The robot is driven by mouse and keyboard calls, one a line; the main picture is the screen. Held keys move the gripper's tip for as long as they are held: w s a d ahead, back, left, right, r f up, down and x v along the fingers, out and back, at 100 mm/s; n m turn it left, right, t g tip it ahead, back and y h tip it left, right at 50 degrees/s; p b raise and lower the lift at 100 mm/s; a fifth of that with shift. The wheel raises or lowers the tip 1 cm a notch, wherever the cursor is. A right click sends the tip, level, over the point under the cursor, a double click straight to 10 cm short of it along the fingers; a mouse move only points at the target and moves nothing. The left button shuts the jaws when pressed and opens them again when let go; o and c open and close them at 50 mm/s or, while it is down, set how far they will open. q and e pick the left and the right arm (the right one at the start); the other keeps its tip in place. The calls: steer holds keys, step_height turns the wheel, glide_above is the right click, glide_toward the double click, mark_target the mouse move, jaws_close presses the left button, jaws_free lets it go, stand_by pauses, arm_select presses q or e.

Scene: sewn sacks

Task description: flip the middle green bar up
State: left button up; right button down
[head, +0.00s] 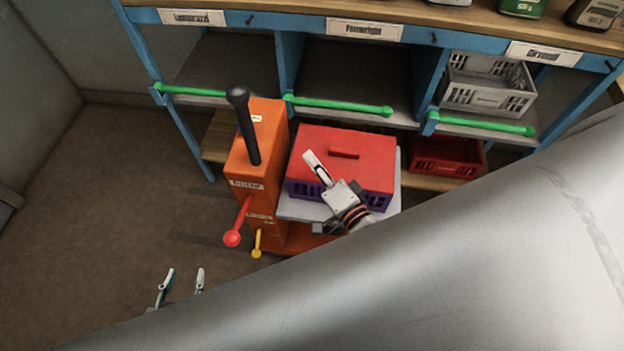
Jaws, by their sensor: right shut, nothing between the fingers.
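The middle green bar (338,105) lies nearly level across the front of the middle shelf compartment, with a round knob at its right end. The left green bar (192,91) and the right green bar (482,124) lie the same way across their compartments. My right gripper (313,161) is shut and empty, over the red lid of a purple crate, below and apart from the middle bar. My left gripper (182,277) shows only its fingertips, spread apart with nothing between them, low over the floor. The rest of it is hidden behind my large grey arm link.
The purple crate with a red lid (376,160) and an orange post (256,155) with a black handle and red and yellow levers stand before the blue shelf. A grey basket (487,98) sits behind the right bar. A red crate (452,160) is below. Floor at left is clear.

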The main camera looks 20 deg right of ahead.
steer(key=s+f+n, duration=0.1)
steer(key=s+a+f+n+g, duration=0.1)
steer(key=n, duration=0.1)
steer(key=s+f+n+y, duration=0.1)
steer(key=n, duration=0.1)
steer(key=shift+a+f+g, duration=0.15)
steer(key=shift+f+g, duration=0.1)
steer(key=shift+g, duration=0.05)
steer(key=w+d+r+m+t+h+b, duration=0.1)
steer(key=w+d+r+m+h, duration=0.35)
steer(key=d+m, duration=0.35)
steer(key=w+d+r+m+t+h+b, duration=0.1)
steer(key=w+d+r+m+h, duration=0.35)
steer(key=m, duration=0.65)
steer(key=w+d+f+m+g, duration=0.1)
steer(key=f+m+g, duration=0.1)
steer(key=m, duration=0.3)
steer(key=w+d+f+m+g+h, duration=0.1)
steer(key=d+f+m+g, duration=0.1)
steer(key=f+m, duration=0.2)
steer(key=w+d+f+m+g, duration=0.1)
steer(key=f+m+g, duration=0.1)
steer(key=m, duration=0.4)
steer(key=shift+w+d+f+m+g+h+b, duration=0.2)
steer(key=shift+d+f+m+g+h+b, duration=0.15)
steer(key=shift+g, duration=0.25)
steer(key=shift+a+f+m+y, duration=0.4)
steer(key=shift+a+m+y, duration=0.05)
steer(key=shift+w, duration=0.1)
